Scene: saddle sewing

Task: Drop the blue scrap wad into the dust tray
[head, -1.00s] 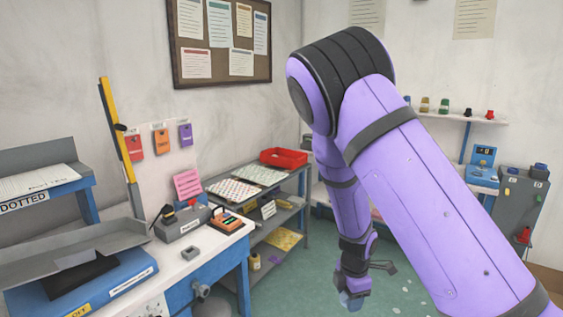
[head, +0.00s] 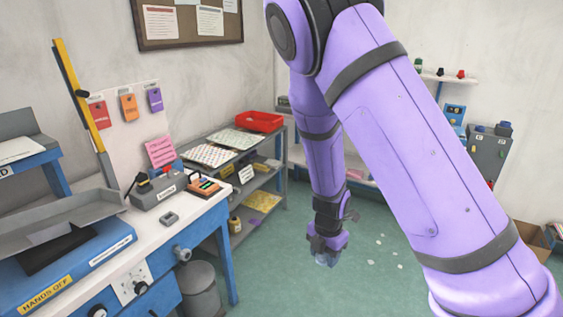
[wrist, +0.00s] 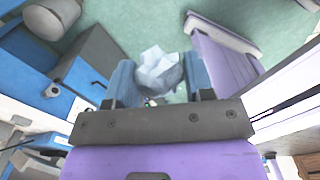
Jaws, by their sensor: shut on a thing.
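My gripper (head: 325,256) hangs low over the green floor at the end of the purple arm, pointing down. In the wrist view its two blue fingers are closed on a pale blue crumpled wad (wrist: 158,70), which sits between them. In the head view the wad is only a small pale blue shape at the fingertips. I cannot pick out the dust tray for certain in either view.
A workbench (head: 190,214) with a grey pan (head: 62,227) stands at the left, a grey bin (head: 200,290) beneath it. A shelf rack with a red tray (head: 259,121) stands behind. Pale scraps (head: 382,252) lie on otherwise open floor. A cardboard box (head: 532,240) is at the right.

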